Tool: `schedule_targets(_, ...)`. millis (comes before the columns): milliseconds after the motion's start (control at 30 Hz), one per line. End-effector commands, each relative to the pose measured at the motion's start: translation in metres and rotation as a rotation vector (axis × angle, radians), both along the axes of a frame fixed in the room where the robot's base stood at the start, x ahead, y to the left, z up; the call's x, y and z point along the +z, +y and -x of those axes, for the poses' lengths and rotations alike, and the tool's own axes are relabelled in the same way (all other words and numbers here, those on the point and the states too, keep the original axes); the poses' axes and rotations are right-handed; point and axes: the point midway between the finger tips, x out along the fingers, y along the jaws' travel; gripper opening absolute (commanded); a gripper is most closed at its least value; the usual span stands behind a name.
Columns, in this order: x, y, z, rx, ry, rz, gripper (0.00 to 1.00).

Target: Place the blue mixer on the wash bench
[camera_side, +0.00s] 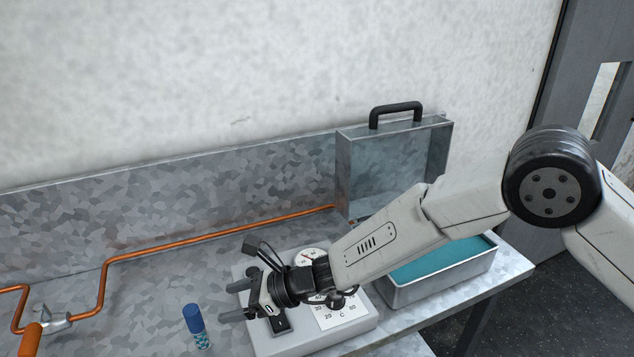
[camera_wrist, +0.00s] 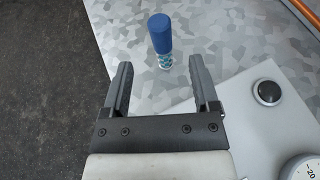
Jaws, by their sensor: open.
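The blue mixer (camera_side: 196,325) is a small upright cylinder with a blue top and a patterned clear lower part. It stands on the grey mottled metal wash bench (camera_side: 150,270), left of my gripper (camera_side: 240,301) in the side view. In the wrist view the mixer (camera_wrist: 160,40) is beyond the fingertips, roughly in line with the gap between them. My gripper (camera_wrist: 160,85) is open and empty, apart from the mixer. It is low over the white device with dials.
The white dial device (camera_side: 350,325) lies beneath my gripper. An open metal case (camera_side: 465,270) with a teal lining and raised lid stands at the back right. An orange pipe (camera_side: 200,240) with a valve runs along the bench's back and left. Bench around the mixer is clear.

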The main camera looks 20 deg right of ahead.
Motion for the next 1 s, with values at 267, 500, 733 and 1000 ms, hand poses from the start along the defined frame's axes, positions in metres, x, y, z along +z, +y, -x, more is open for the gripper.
schedule_targets(267, 0.004, -0.009, 0.004, 0.000, -0.001, 0.000, 0.78)
schedule_targets(500, 0.004, -0.009, 0.004, 0.000, 0.000, 0.000, 0.78)
schedule_targets(733, 0.004, -0.009, 0.004, 0.000, 0.000, 0.000, 0.78)
schedule_targets(1000, 0.006, -0.018, 0.006, 0.027, -0.024, 0.036, 0.78)
